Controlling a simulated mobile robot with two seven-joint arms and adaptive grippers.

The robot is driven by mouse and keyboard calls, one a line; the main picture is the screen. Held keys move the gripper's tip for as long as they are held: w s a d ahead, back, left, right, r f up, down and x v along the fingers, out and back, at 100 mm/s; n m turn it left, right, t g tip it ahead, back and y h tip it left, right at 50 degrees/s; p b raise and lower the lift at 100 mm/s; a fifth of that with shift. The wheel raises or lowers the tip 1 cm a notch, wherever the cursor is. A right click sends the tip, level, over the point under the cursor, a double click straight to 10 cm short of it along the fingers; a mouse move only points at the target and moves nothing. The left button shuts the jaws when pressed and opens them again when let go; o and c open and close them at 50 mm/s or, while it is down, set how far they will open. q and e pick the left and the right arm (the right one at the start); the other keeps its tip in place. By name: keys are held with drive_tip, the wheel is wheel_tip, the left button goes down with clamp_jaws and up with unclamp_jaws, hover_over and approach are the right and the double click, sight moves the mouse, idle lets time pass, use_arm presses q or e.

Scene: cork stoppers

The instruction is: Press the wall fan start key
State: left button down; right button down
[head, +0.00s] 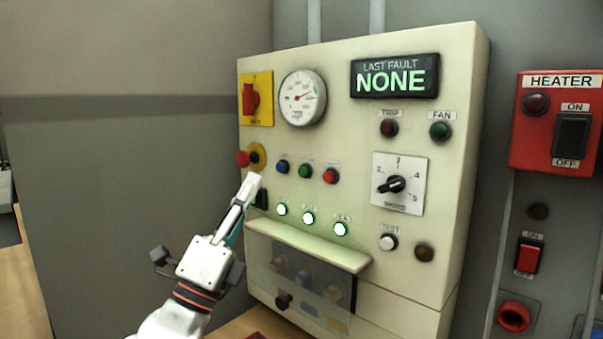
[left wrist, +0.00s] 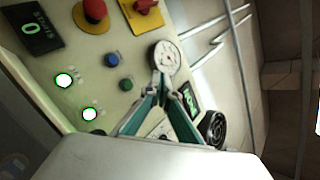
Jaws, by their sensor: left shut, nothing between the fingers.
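A cream control panel (head: 345,70) stands ahead, with a row of blue (head: 282,167), green (head: 305,171) and red (head: 330,175) push buttons; their small labels are unreadable. A dark green lamp labelled FAN (head: 440,130) is at its upper right. My left gripper (head: 254,180) is shut and empty, left of and slightly below the blue button, in front of the panel; contact cannot be judged. In the left wrist view its fingertips (left wrist: 160,82) meet near the gauge, with the blue (left wrist: 111,60) and green (left wrist: 126,84) buttons beside them. My right gripper is not in view.
A red mushroom button (head: 243,159) sticks out close to my left fingertips. Below the buttons are several lit lamps (head: 308,218) and a ledge (head: 305,246) over a clear cover. A rotary dial (head: 397,184) and a red heater box (head: 530,150) are to the right.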

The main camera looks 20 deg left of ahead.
sight(303, 172)
use_arm(q)
drive_tip(key=shift+w+y, duration=0.15)
drive_tip(key=shift+y, duration=0.15)
drive_tip(key=w+d, duration=0.3)
drive_tip(key=w, duration=0.5)
drive_tip(key=shift+w, duration=0.2)
idle(1.2)
drive_tip(key=shift+w+d, duration=0.1)
drive_tip(key=shift+w, duration=0.2)
drive_tip(key=shift+w+d+b, duration=0.15)
drive_tip(key=shift+w+b, duration=0.25)
drive_tip(key=shift+b, duration=0.05)
idle(0.7)
drive_tip(key=shift+s, duration=0.15)
drive_tip(key=shift+s+a, duration=0.3)
drive_tip(key=shift+s, duration=0.4)
